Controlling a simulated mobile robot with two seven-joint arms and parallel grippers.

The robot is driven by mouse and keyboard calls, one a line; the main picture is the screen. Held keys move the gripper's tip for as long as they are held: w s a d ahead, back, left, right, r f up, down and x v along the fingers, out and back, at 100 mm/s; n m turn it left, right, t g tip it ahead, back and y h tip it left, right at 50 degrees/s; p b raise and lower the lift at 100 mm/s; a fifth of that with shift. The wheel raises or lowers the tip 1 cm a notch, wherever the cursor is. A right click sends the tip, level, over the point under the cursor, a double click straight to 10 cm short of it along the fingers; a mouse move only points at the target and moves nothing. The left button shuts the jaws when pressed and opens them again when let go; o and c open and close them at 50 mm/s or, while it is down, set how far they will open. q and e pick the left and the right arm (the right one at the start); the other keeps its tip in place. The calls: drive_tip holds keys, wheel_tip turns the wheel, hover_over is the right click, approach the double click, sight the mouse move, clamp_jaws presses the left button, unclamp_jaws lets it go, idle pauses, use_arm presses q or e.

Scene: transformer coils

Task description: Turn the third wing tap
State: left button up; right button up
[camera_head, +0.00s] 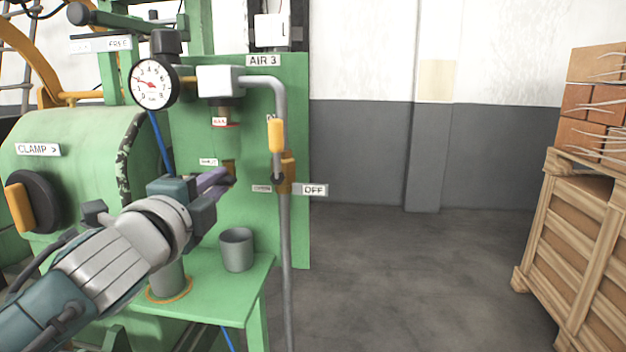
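The green panel marked AIR 3 (263,61) stands left of centre. A small brass part (229,167), perhaps the wing tap, shows on the panel between the SHUT label (208,162) and the OPEN label (262,189). It is mostly hidden behind my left gripper (226,181), whose purplish fingers point at it from the lower left. I cannot tell whether the fingers touch or hold it, nor how far apart they are. A brass valve (287,172) with an upright yellow-orange lever (275,135) sits on the pipe to the right, by the OFF label (314,190). My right gripper is not in view.
A pressure gauge (153,83) and a grey pipe (284,240) are close to my arm. A grey cup (237,250) stands on the green shelf (218,308) below. A wooden crate (580,260) with bricks stands far right. The floor between is clear.

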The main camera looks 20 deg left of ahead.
use_arm(q)
drive_tip(key=o, duration=0.5)
drive_tip(key=shift+c, duration=0.2)
drive_tip(key=v, duration=1)
drive_tip(key=shift+a, duration=0.1)
